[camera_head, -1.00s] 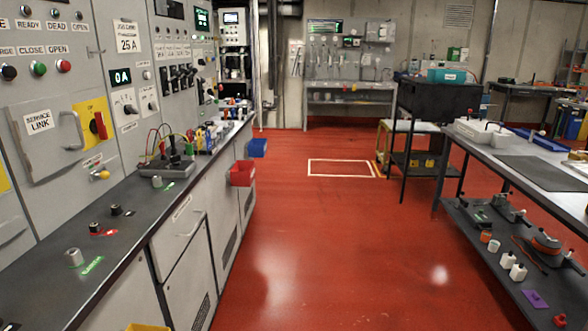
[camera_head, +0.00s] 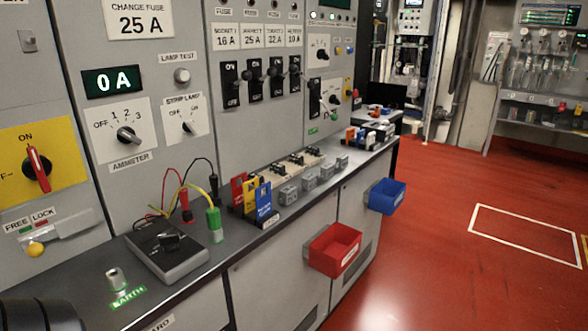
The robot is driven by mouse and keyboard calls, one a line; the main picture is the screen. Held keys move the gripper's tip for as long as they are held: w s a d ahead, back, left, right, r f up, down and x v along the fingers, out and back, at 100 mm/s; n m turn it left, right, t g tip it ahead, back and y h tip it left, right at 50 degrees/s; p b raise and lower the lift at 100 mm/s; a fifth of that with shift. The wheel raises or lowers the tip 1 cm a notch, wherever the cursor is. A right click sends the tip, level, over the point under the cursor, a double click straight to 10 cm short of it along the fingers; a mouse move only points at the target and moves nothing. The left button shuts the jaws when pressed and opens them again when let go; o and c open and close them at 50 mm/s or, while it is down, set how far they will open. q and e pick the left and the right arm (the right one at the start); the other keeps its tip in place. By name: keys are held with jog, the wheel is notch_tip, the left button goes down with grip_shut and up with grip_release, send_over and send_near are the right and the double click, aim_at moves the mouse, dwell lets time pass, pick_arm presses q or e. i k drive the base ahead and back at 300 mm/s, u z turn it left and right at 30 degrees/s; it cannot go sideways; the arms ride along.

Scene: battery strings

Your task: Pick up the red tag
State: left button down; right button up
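A red tag (camera_head: 238,189) stands upright at the left end of a short row of tags on the grey bench ledge. A yellow tag (camera_head: 250,194) stands just right of it, and a blue tag (camera_head: 264,203) stands in front to the right. The tags partly overlap one another. A rounded black part at the bottom left corner looks like a link of my arm. No gripper fingers show in this view, so neither gripper can be seen near the tags.
A grey meter box (camera_head: 166,254) with red, yellow and black leads and a green probe (camera_head: 214,224) stand left of the tags. Several small grey blocks sit to their right. A red bin (camera_head: 334,251) and a blue bin (camera_head: 387,197) hang on the bench front. The red floor is open.

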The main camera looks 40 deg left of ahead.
aim_at(237, 191)
jog(key=i, duration=2.85)
jog(key=u, duration=4.2)
